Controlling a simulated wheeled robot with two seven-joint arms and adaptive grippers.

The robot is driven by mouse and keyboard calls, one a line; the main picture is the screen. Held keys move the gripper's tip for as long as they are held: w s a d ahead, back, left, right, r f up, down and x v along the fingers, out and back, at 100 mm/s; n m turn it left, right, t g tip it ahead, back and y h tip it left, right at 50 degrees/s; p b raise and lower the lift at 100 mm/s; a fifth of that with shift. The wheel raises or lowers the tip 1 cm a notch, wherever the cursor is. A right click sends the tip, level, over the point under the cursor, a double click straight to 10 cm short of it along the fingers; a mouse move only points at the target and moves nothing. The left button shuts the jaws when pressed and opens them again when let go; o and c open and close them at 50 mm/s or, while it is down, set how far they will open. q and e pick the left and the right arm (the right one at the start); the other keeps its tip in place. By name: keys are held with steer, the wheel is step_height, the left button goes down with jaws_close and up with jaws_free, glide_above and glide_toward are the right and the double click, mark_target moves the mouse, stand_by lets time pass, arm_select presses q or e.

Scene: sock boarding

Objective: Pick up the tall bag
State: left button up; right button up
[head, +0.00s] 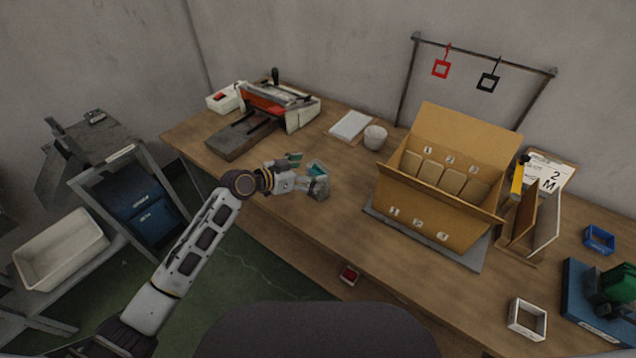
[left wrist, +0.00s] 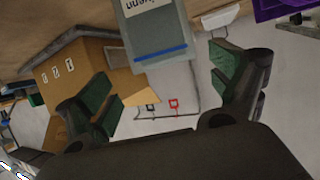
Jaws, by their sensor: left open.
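A grey-green bag (left wrist: 152,28) with a blue stripe and dark lettering shows in the left wrist view, beyond and between my spread fingers. I cannot tell whether a finger touches the bag. My right gripper is out of view.
A cardboard box (head: 440,225) with numbered compartments stands on a grey mat. A white cup (head: 375,137) and a white pad (head: 351,125) are behind the gripper. A red-and-white sealer (head: 285,108) stands at the back left. The bench (head: 345,215) is clear between gripper and box.

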mark_target(319, 169)
arm_select(q)
steer(key=shift+w+d+f, duration=0.65)
steer(key=shift+w+d, duration=0.05)
steer(key=shift+w, duration=0.2)
steer(key=shift+p+x, duration=0.4)
steer(key=shift+x, duration=0.75)
steer(key=c, duration=1.3)
steer(key=shift+r+b, duration=0.3)
steer(key=shift+r, duration=4.65)
